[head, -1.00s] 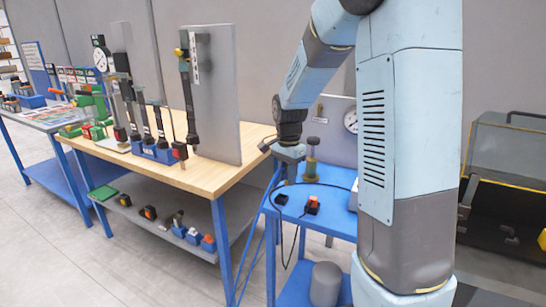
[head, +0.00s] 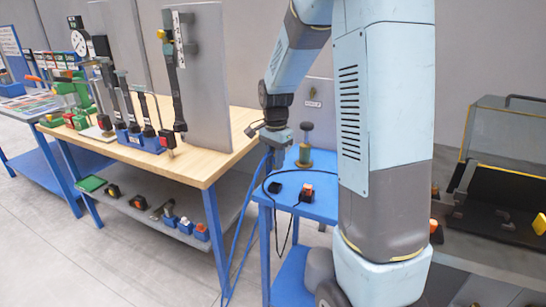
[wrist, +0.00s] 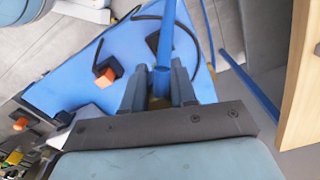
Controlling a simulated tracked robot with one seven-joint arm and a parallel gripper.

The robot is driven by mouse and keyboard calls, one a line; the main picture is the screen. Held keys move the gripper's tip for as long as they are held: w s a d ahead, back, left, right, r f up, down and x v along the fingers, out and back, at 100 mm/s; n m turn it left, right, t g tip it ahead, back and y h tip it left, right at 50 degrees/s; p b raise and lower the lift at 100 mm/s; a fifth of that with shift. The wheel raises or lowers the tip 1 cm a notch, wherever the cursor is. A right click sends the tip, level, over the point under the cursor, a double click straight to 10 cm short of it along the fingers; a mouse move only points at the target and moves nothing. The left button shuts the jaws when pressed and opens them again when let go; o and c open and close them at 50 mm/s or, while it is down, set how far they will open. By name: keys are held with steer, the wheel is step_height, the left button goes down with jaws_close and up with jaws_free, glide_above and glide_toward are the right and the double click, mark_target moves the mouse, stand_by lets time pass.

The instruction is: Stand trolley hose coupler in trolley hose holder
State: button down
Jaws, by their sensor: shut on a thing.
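My gripper (wrist: 160,92) is shut on the trolley hose coupler, which is mostly hidden between the fingers. A blue hose (wrist: 164,45) runs up the wrist view from between the fingers. In the head view my gripper (head: 276,150) is over the left back part of the small blue trolley (head: 322,208), left of a brass-coloured post with a dark top (head: 304,146). A small black block (head: 275,187) lies on the trolley top below the gripper; it also shows in the wrist view (wrist: 153,41). I cannot tell whether this is the hose holder.
A black block with an orange top (head: 306,192) stands on the trolley, and a black cable curves around it. A wooden workbench (head: 205,165) with upright tools and a grey panel (head: 205,80) stands close on the left. A machine with a clear cover is on the right.

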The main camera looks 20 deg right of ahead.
steer(key=shift+a+f, duration=0.1)
steer(key=shift+f, duration=2.1)
steer(key=shift+f, duration=1.35)
stand_by(0.8)
steer(key=shift+r, duration=0.25)
steer(key=shift+r, duration=1.05)
steer(key=shift+f, duration=0.85)
stand_by(1.5)
